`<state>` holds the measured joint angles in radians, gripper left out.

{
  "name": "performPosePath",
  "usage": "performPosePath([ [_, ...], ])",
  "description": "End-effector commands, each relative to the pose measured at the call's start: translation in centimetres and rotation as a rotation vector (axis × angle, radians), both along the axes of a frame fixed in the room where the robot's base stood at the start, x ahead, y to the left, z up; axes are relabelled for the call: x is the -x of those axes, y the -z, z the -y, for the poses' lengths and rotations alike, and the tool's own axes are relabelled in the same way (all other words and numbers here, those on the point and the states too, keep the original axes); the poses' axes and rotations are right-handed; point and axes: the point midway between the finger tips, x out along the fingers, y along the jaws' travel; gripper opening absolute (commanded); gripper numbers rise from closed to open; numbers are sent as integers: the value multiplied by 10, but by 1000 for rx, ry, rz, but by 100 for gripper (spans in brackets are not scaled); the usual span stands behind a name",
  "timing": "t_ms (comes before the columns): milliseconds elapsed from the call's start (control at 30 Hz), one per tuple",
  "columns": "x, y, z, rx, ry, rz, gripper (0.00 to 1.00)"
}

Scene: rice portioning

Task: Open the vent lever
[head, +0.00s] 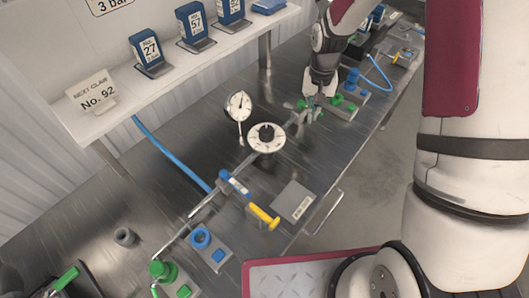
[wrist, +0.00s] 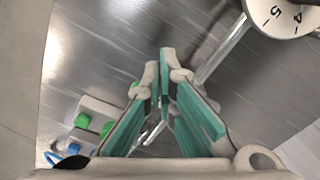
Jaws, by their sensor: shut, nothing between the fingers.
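My gripper (head: 316,97) is over the far part of the metal bench, beside a block with green fittings (head: 343,106). In the wrist view its two teal-padded fingers (wrist: 161,80) come together at the tips, with nothing held. A small silver lever-like part (wrist: 154,131) shows below and between the fingers; whether it is the vent lever I cannot tell. The block with green parts (wrist: 98,117) is left of the fingers. Contact at the fingertips cannot be judged.
A white dial (head: 266,138) and a small gauge (head: 238,105) stand on the pipe left of my gripper; the dial also shows in the wrist view (wrist: 284,16). A shelf (head: 170,75) with blue displays runs along the back. A grey plate (head: 294,201) lies near the front edge.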

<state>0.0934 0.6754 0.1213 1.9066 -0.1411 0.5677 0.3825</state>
Motion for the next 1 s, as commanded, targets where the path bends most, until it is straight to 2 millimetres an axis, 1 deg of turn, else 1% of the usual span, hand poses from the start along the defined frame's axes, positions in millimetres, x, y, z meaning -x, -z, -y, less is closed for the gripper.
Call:
performPosePath([
  [267,-1,0,1,0,0,0,0],
  [600,-16,1,15,0,1,1,0],
  [1000,-17,1,18,0,1,-2,0],
])
